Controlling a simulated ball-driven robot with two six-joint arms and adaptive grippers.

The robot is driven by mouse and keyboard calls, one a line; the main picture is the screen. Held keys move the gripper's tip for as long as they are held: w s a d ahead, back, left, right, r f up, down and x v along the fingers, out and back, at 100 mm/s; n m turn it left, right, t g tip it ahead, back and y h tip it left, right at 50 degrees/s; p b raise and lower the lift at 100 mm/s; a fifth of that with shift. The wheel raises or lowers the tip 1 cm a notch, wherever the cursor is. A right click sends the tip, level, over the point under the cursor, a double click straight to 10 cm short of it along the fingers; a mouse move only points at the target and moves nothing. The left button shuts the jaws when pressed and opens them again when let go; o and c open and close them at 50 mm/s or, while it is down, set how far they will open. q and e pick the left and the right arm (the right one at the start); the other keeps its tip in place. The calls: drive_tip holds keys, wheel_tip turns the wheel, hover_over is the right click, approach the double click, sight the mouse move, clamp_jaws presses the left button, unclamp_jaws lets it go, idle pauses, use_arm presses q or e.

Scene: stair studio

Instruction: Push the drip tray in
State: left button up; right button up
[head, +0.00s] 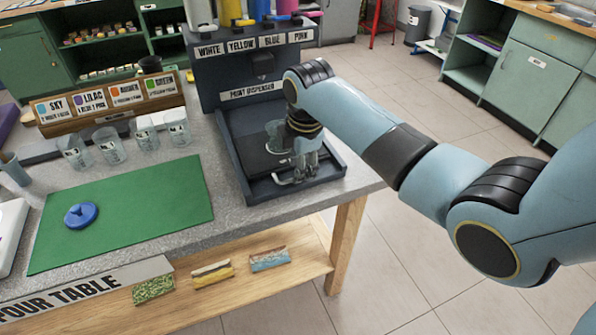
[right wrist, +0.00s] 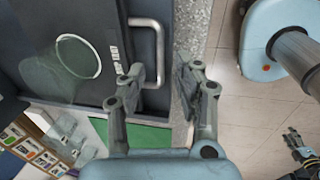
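The drip tray (right wrist: 108,30) is a dark flat tray in the base of the paint dispenser (head: 252,91). It also shows in the head view (head: 243,150). Its pale bar handle (right wrist: 160,45) is on the front edge. A clear cup (right wrist: 78,57) stands on the tray, partly behind my arm in the head view. My right gripper (right wrist: 163,88) is at the handle with its fingers apart, one on each side of the bar's line. I cannot tell whether either finger touches it. A dark gripper, apparently my left (right wrist: 298,145), shows at the right wrist view's lower right corner, too small to read.
A green mat (head: 130,212) with a blue lid (head: 81,214) lies on the counter. Several clear cups (head: 110,145) and a colour-card rack (head: 115,98) stand behind it. The counter edge is just in front of the tray. Open floor (head: 385,240) lies to the right.

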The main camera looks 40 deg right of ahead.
drive_tip(key=shift+w+d+f, duration=0.1)
drive_tip(key=shift+w+f, duration=0.05)
drive_tip(key=shift+f, duration=0.55)
drive_tip(key=shift+w+f, duration=0.1)
drive_tip(key=shift+f, duration=0.6)
clamp_jaws()
